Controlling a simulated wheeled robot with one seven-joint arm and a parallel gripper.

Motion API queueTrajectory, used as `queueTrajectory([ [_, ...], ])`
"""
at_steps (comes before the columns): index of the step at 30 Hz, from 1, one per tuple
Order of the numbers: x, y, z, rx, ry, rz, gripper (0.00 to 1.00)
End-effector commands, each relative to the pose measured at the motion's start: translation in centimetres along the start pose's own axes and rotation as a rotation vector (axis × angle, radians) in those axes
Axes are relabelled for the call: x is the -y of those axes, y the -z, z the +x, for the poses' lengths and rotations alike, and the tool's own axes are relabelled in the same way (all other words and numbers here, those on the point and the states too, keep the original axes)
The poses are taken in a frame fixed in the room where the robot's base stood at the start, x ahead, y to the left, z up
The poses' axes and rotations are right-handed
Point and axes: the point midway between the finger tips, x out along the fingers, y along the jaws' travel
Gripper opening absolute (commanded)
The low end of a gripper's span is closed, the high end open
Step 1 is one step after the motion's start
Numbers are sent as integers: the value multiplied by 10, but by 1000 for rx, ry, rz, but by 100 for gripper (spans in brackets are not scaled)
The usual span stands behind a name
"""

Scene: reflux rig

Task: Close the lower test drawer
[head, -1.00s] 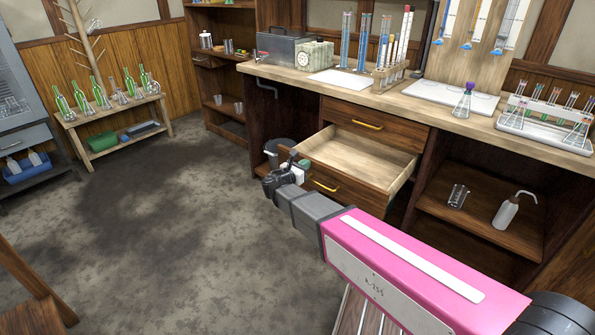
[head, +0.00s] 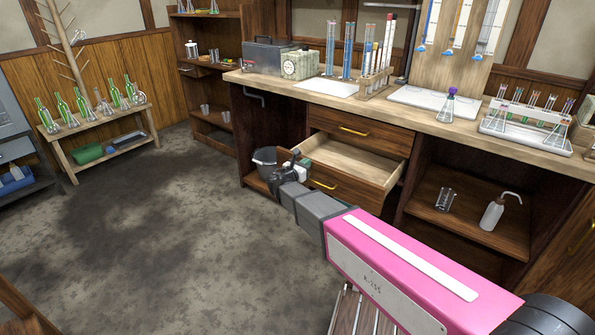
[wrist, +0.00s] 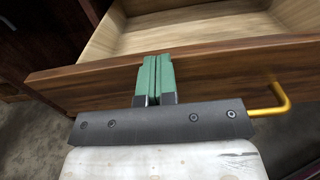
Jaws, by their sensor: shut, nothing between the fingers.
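The lower drawer (head: 345,190) is brown wood with a pale interior and stands partly open below the shut upper drawer (head: 358,130). Its brass handle (head: 323,184) shows on the front, and at the right in the wrist view (wrist: 272,106). My gripper (head: 303,163) is at the left part of the drawer front. In the wrist view its green fingers (wrist: 155,78) are shut together, empty, with their tips against or very close to the front face, near its top edge. The drawer's interior looks empty where visible.
The bench top (head: 455,128) above holds a purple-stoppered flask (head: 447,105) and tube racks. A beaker (head: 444,199) and wash bottle (head: 493,211) sit on the right shelf. Open floor lies to the left.

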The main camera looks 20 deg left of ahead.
Motion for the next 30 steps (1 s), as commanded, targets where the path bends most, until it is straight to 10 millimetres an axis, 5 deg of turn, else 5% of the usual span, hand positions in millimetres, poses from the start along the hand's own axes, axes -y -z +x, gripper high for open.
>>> queueTrajectory([
  [6,-3,1,78,0,4,0,0],
  [15,-2,0,163,1,2,0,0],
  [22,-1,1,199,0,1,0,0],
  [30,-1,0,211,0,-1,0,0],
])
